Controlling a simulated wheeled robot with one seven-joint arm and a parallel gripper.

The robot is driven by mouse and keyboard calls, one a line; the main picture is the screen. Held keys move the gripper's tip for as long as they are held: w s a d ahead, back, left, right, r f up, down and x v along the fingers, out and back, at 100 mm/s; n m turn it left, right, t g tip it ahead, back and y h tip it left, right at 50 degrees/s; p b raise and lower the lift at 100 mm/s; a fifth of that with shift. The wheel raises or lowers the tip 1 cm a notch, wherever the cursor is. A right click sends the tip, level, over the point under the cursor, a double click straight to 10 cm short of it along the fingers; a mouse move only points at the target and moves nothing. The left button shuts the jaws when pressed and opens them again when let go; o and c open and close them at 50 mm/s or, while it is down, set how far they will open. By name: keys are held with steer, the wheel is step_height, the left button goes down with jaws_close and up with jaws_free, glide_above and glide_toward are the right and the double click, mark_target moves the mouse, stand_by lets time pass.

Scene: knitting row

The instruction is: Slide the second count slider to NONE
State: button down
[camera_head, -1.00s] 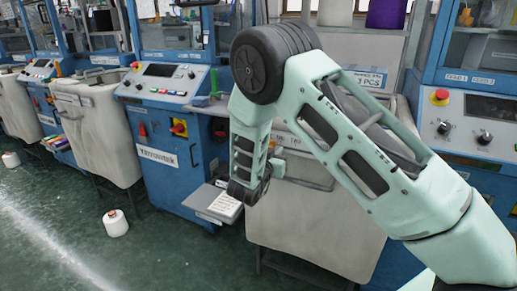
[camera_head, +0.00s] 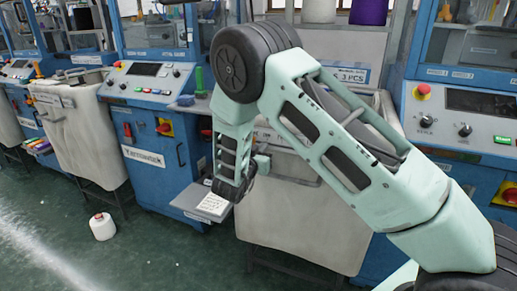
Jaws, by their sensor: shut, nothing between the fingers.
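No count slider can be made out clearly in the head view; it is too small or hidden behind my arm. A plate marked "3 PCS" (camera_head: 354,76) shows on the machine behind my arm. My arm bends down in front of a pale bin (camera_head: 300,225), and my gripper (camera_head: 263,163) is small and partly hidden at its end, by the bin's upper front. It appears shut, with nothing seen in it. Whether it touches the bin front cannot be told.
A grey shelf with a white printed card (camera_head: 213,204) sits just below my wrist. A blue machine with a control panel (camera_head: 147,82) stands to the left, another panel (camera_head: 462,125) to the right. A white yarn cone (camera_head: 103,227) stands on the open green floor.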

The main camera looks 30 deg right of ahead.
steer(key=v, duration=0.7)
steer(key=shift+s+a+p, duration=0.25)
steer(key=shift+a+p, duration=0.1)
steer(key=shift+p, duration=0.05)
stand_by(0.3)
steer(key=s+a+r+n+g+y+p, duration=0.1)
steer(key=s+a+r+n+y+p, duration=0.3)
steer(key=a+y, duration=0.55)
steer(key=s+a+r+n+g+y+p, duration=0.2)
steer(key=s+a+r+n+y, duration=0.4)
steer(key=a, duration=0.7)
steer(key=s+a+r+n+g+y+p, duration=0.1)
steer(key=s+r+n+g+p, duration=0.15)
steer(key=s, duration=0.45)
steer(key=s+a+r+n+g+y+p, duration=0.1)
steer(key=s+n+g+y, duration=0.15)
steer(key=s, duration=0.45)
steer(key=s+d+r+n+g+h+p, duration=0.1)
steer(key=s+d+r+n+g+h, duration=0.1)
steer(key=s+d, duration=0.5)
steer(key=s+n+g+h, duration=0.1)
steer(key=s+h, duration=0.1)
steer(key=s, duration=0.2)
steer(key=shift+s+d+r, duration=0.2)
steer(key=shift+d+r, duration=0.05)
steer(key=shift+r, duration=0.1)
